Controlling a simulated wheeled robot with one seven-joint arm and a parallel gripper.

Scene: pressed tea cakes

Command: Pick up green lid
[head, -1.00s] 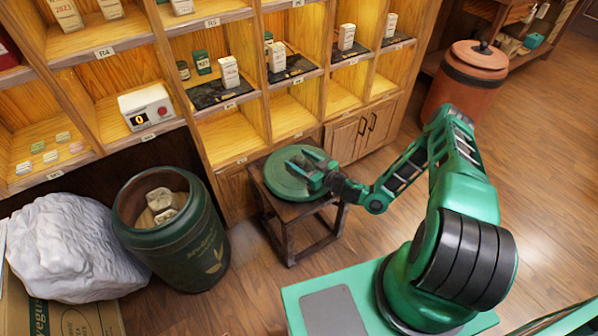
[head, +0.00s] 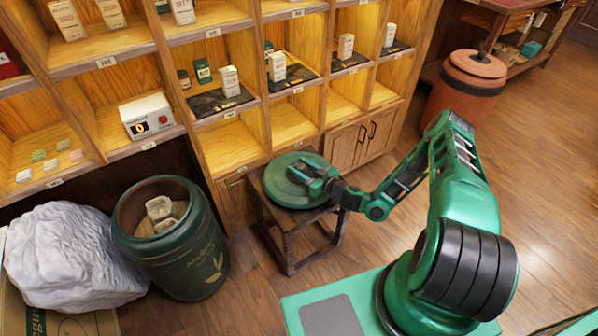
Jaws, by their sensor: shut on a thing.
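The green lid (head: 283,193) is a round, flat disc lying on a small dark wooden stool (head: 288,226) in front of the shelves. My gripper (head: 303,172) is over the lid's middle and shut on the lid; the fingers hide the part they hold. The lid still appears to rest on the stool top; I cannot tell any gap beneath it. A green barrel (head: 190,262) with a leaf mark stands open to the left, with wrapped pale pieces (head: 160,212) inside.
A wooden shelf unit (head: 232,142) with small boxes stands behind the stool. A white wrapped bulk (head: 72,258) lies left of the barrel. A lidded terracotta jar (head: 462,95) stands at the back right. The floor (head: 545,170) at right is clear.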

